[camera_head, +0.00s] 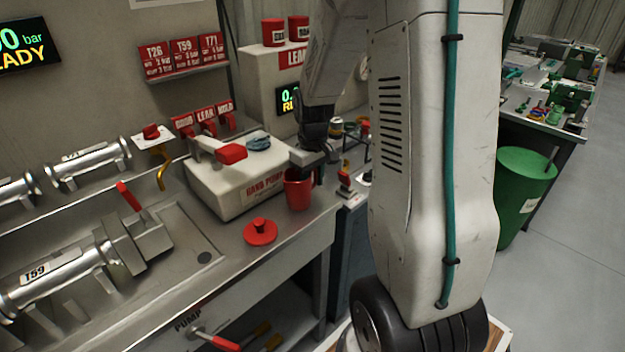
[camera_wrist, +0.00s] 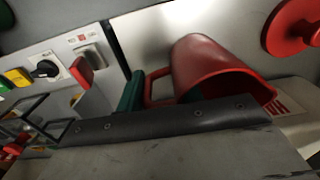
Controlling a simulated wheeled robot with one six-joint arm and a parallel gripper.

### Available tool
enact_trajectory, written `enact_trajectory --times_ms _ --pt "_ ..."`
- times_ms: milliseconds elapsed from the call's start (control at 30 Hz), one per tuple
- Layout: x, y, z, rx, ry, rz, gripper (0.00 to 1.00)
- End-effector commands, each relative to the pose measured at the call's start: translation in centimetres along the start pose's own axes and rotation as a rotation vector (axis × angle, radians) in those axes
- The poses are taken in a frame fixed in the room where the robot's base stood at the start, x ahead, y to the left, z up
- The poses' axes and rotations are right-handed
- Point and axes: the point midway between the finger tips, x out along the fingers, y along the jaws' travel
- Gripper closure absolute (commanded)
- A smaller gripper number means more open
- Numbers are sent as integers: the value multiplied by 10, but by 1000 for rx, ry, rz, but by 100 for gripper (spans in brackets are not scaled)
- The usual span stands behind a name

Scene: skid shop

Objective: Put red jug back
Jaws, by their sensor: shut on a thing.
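The red jug (camera_head: 298,192) is by the right end of the steel bench, beside the white hand pump box (camera_head: 245,175). It looks upright; I cannot tell whether its base touches the bench. My gripper (camera_head: 316,170) is shut on the jug at its handle side. In the wrist view the jug (camera_wrist: 205,62) shows its open mouth and handle, with a green finger pad (camera_wrist: 131,92) at the handle. The other finger and the exact grip are hidden. A red round lid with a knob (camera_head: 261,233) lies on the bench in front of the jug; it also shows in the wrist view (camera_wrist: 290,25).
A steel sink tray with a pipe marked T59 (camera_head: 50,280) is at left. The pump's red-tipped lever (camera_head: 228,153) sticks out near the jug. Small controls (camera_head: 345,180) stand right of it. A green bin (camera_head: 522,190) stands on the floor at right.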

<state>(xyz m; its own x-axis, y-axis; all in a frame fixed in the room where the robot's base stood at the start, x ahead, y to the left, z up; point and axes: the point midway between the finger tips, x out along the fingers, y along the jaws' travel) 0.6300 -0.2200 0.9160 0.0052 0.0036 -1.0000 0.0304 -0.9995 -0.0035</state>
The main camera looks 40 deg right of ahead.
Motion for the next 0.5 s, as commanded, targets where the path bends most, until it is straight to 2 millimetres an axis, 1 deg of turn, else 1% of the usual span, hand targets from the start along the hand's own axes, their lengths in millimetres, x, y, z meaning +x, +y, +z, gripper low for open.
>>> enact_trajectory --times_ms 300,333,367,400,500 --pt "2 0 0 0 1 0 97" --pt "3 0 0 0 1 0 61" --pt "2 0 0 0 1 1 53" --pt "2 0 0 0 1 1 42" --pt "2 0 0 0 1 1 42"
